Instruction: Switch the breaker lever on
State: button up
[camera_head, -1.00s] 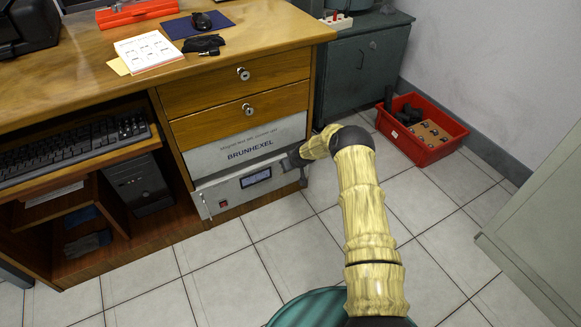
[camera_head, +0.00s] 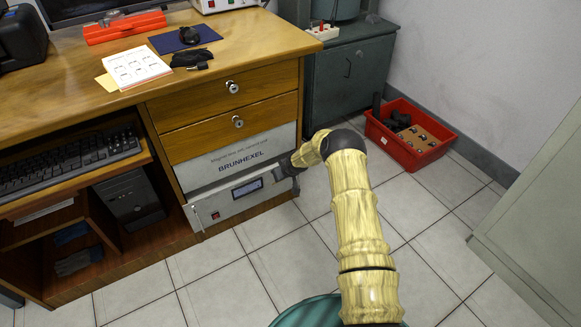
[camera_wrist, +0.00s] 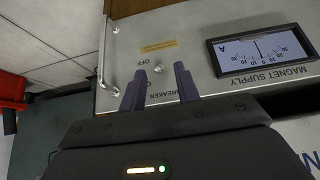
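The magnet supply (camera_head: 230,203) is a light grey panel low in the desk, with a lit meter (camera_wrist: 262,50) whose needle stands near 0. The breaker lever (camera_wrist: 158,69) shows in the wrist view as a small metal stub by the upside-down OFF marking. My gripper (camera_wrist: 158,78) is open in front of the panel. Its two dark fingers point at the panel on either side of the lever, with nothing held. I cannot tell how deep the fingertips reach. In the head view my gripper (camera_head: 284,171) is at the panel's right part, and the lever is hidden.
A silver handle (camera_wrist: 107,60) stands out from the panel's end near the fingers. The BRUNHEXEL panel (camera_head: 238,160) and wooden drawers (camera_head: 228,125) are above. A red crate (camera_head: 416,157) stands on the floor by a green cabinet (camera_head: 350,75). The tiled floor in front is clear.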

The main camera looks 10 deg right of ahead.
jog(key=p+v, duration=0.6)
jog(key=v, duration=0.9)
jog(key=shift+s+r, duration=0.25)
jog(key=shift+d, duration=0.1)
jog(key=s+a+r+m+g+h+p, duration=0.1)
jog(key=s+r, duration=0.5)
jog(key=r, duration=0.3)
jog(key=s+r+g+h+p, duration=0.1)
jog(key=s+r, duration=0.6)
jog(key=r, duration=0.2)
jog(key=s+a+r+m+g+p, duration=0.1)
jog(key=s+r, duration=0.4)
jog(key=s, duration=0.5)
jog(key=s+a+r+m+g+p, duration=0.1)
jog(key=s+r+m, duration=0.1)
jog(key=s+r, duration=0.6)
notch_tip(320, 180, up, 36)
jog(key=s+p, duration=0.1)
jog(key=p, duration=3.7)
jog(key=shift+s+d+f, duration=0.15)
jog(key=shift+s, duration=0.15)
jog(key=shift+f, duration=0.1)
